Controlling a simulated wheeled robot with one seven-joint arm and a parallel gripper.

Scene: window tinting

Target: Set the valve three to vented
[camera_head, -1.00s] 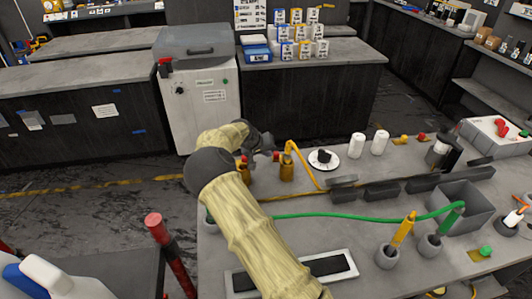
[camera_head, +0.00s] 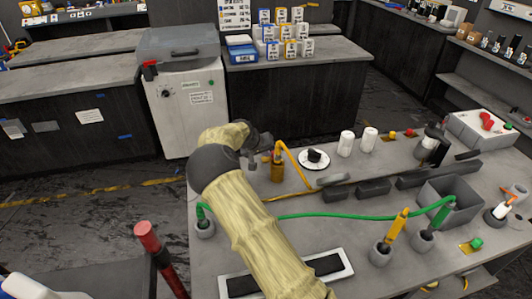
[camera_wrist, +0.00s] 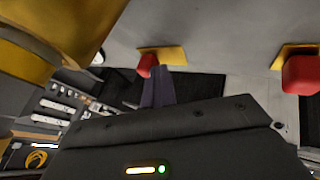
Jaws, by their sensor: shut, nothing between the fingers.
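My gripper (camera_head: 254,158) is at the far left part of the grey bench, left of a brass cylinder (camera_head: 277,168) with a yellow hose. In the wrist view its dark fingers (camera_wrist: 160,84) are together and empty. Their tips are close to a red knob (camera_wrist: 147,63) on a yellow plate; I cannot tell whether they touch it. A second red knob (camera_wrist: 302,75) on a yellow plate is at the right of the wrist view. No valve number is readable, so I cannot tell which is valve three or its setting.
A round white dial (camera_head: 314,160) with a black knob and two white cylinders (camera_head: 346,143) stand right of the brass cylinder. A green hose (camera_head: 340,214) crosses the bench to a grey bin (camera_head: 453,203). A large yellow body (camera_wrist: 45,40) fills the wrist view's upper left.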

